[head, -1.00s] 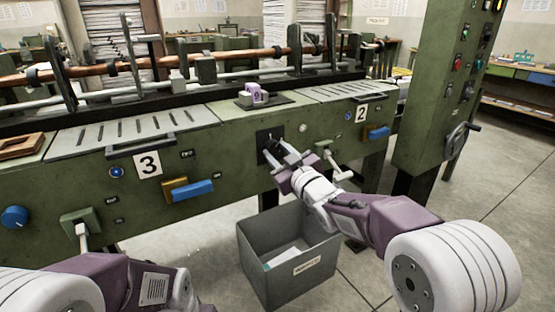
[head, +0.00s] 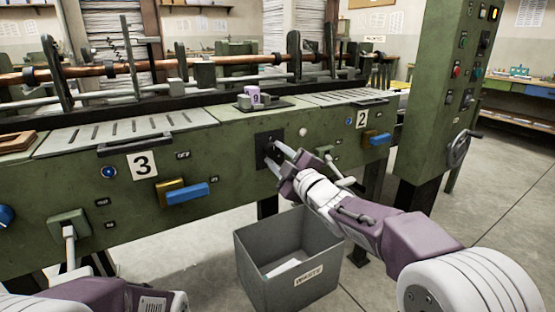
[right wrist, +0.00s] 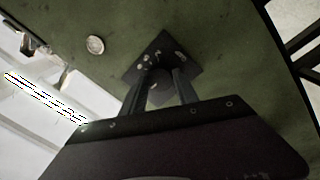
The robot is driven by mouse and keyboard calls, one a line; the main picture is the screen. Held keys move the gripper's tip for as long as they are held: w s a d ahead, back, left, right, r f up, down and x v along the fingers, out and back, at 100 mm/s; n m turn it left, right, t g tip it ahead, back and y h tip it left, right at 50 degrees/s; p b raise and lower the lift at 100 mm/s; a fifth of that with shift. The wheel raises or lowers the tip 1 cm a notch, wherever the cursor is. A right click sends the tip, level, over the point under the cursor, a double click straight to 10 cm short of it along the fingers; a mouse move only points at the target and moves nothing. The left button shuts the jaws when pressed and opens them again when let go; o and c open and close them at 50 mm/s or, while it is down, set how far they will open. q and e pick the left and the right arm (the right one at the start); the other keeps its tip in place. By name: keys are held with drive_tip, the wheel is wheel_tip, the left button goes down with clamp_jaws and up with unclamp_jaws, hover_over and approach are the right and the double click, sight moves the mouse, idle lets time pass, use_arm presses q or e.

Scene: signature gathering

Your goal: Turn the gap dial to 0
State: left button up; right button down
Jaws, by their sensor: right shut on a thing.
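The gap dial sits on a dark square plate (head: 269,139) on the green machine front, between stations 3 and 2. The plate also shows in the right wrist view (right wrist: 160,62), with small pale marks around the dial. My right gripper (head: 274,158) points at this plate. In the right wrist view its two fingers (right wrist: 158,80) are shut on the dial, one on each side, and hide part of it. The number the dial points to is too small to read. My left arm shows at the lower left; its gripper is out of view.
A grey waste bin (head: 288,258) stands on the floor below the right arm. A small handle on a green block (head: 332,168) sits right of the dial. A control column (head: 440,110) rises at right.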

idle(0.5)
drive_tip(key=c, duration=0.9)
unclamp_jaws()
drive_tip(key=shift+s, duration=0.1)
drive_tip(key=p+v, duration=0.2)
drive_tip(key=v, duration=0.7)
